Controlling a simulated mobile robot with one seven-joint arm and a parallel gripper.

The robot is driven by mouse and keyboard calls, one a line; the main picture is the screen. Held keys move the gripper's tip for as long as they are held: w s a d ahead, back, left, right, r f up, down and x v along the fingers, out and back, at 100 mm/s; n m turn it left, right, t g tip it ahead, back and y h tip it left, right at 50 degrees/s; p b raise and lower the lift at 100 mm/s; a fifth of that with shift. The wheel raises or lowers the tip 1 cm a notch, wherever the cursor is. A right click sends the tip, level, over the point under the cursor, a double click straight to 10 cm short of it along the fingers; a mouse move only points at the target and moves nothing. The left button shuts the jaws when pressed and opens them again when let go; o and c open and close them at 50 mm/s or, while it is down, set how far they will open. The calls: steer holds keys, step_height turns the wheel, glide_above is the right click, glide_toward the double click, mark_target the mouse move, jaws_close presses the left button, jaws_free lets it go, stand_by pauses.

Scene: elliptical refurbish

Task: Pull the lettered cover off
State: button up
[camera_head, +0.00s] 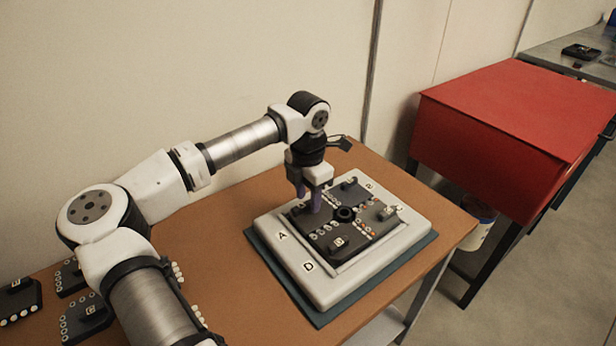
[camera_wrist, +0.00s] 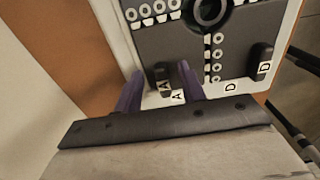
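A white panel (camera_head: 330,289) on the table holds dark square lettered covers around a central black hub (camera_head: 344,214). The hub also shows in the wrist view (camera_wrist: 209,11). Cover A (camera_wrist: 150,44) has a raised black handle (camera_wrist: 166,78) marked A. Cover D (camera_head: 338,243) lies beside it, its handle also showing in the wrist view (camera_wrist: 263,63). My gripper (camera_head: 307,203) points down at cover A. In the wrist view its purple fingers (camera_wrist: 160,90) are apart on either side of the A handle, with a visible gap on the left. The fingertip depth is unclear.
The panel lies on a blue-green mat (camera_head: 313,318) on a brown table (camera_head: 232,284). Several similar dark lettered pieces (camera_head: 85,316) lie at the table's left, partly behind my arm. A red box-like cabinet (camera_head: 500,120) stands right of the table. A wall runs behind.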

steer(key=shift+f, duration=0.45)
jaws_close()
stand_by(1.9)
